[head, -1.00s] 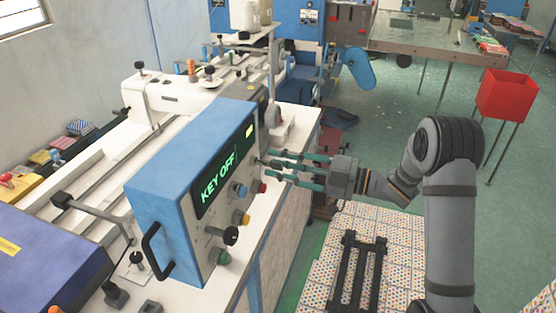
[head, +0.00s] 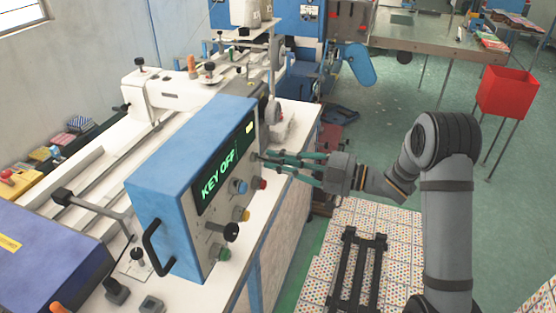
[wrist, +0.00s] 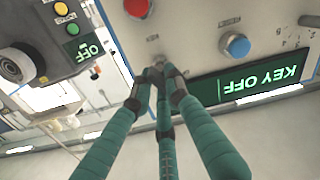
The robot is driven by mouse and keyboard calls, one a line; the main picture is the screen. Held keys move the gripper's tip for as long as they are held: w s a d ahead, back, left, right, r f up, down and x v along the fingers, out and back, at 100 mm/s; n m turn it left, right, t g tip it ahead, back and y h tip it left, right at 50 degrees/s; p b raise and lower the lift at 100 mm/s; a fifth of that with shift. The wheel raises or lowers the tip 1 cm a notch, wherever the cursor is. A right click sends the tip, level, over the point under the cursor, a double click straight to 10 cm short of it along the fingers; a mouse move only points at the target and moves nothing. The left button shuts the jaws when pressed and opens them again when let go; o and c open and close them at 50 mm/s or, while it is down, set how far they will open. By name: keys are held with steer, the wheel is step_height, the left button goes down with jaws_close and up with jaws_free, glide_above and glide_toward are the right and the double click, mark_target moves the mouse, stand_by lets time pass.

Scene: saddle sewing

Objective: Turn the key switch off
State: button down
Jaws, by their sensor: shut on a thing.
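A control box (head: 190,165) with a blue casing stands on the white machine bench. Its dark display (head: 225,172) reads "KEY OFF" in green, and the same text shows upside down in the wrist view (wrist: 253,79). My gripper (head: 261,161) reaches the panel from the right, beside the display's far end. In the wrist view, my gripper's green fingers (wrist: 159,76) converge and are shut on the small key switch (wrist: 157,60) on the panel face. The fingertips hide most of the key, so its angle cannot be told.
Blue (head: 239,187), red (head: 263,183) and yellow (head: 242,214) buttons and a black knob (head: 231,232) sit on the panel near my fingers. A second small panel (wrist: 58,40) shows "OFF" in the wrist view.

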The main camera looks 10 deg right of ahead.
steer(key=n+b, duration=0.1)
steer(key=b, duration=0.1)
steer(key=shift+d+f+b, duration=0.1)
steer(key=shift+f+b, duration=0.25)
steer(key=shift+n+b, duration=0.6)
steer(key=shift+b, duration=0.15)
steer(key=shift+r+n+b, duration=0.15)
steer(key=shift+n+b, duration=0.65)
steer(key=shift+b, duration=0.25)
steer(key=shift+r+n, duration=0.2)
steer(key=shift+n, duration=0.1)
steer(key=shift+r, duration=0.1)
steer(key=c, duration=1.8)
jaws_free()
steer(key=shift+o, duration=0.2)
